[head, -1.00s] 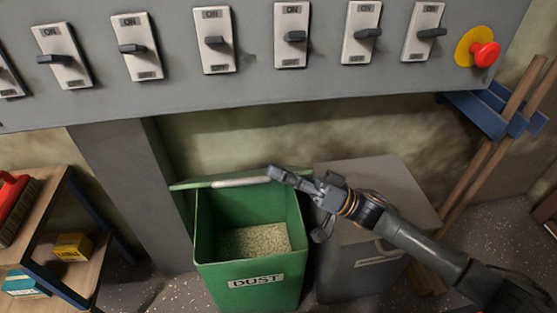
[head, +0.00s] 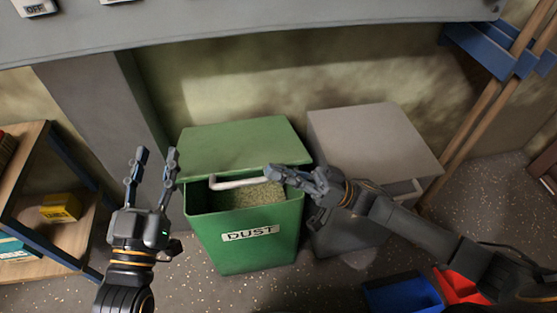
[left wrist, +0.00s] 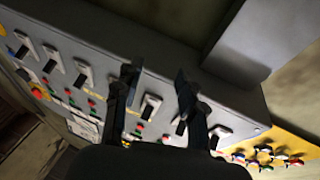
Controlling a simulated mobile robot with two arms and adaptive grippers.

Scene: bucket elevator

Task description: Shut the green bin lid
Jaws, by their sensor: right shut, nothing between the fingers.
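The green bin (head: 246,239) stands on the floor, with a white DUST label on its front and pale granules (head: 252,195) inside. Its green lid (head: 243,145) is partly lowered and tilted, leaving a gap at the front. A white bar handle (head: 239,183) runs along the lid's front edge. My right gripper (head: 270,172) is shut and empty, its fingertips at the right end of the handle; I cannot tell whether they touch. My left gripper (head: 156,160) is open and empty, raised left of the bin. Its fingers (left wrist: 151,85) also show in the left wrist view.
A grey bin (head: 375,140) with a closed lid stands right of the green one. A shelf (head: 45,165) with a yellow box (head: 61,207) is at left. Blue (head: 402,294) and red (head: 461,287) bins sit at lower right. A switch panel (left wrist: 75,50) hangs above.

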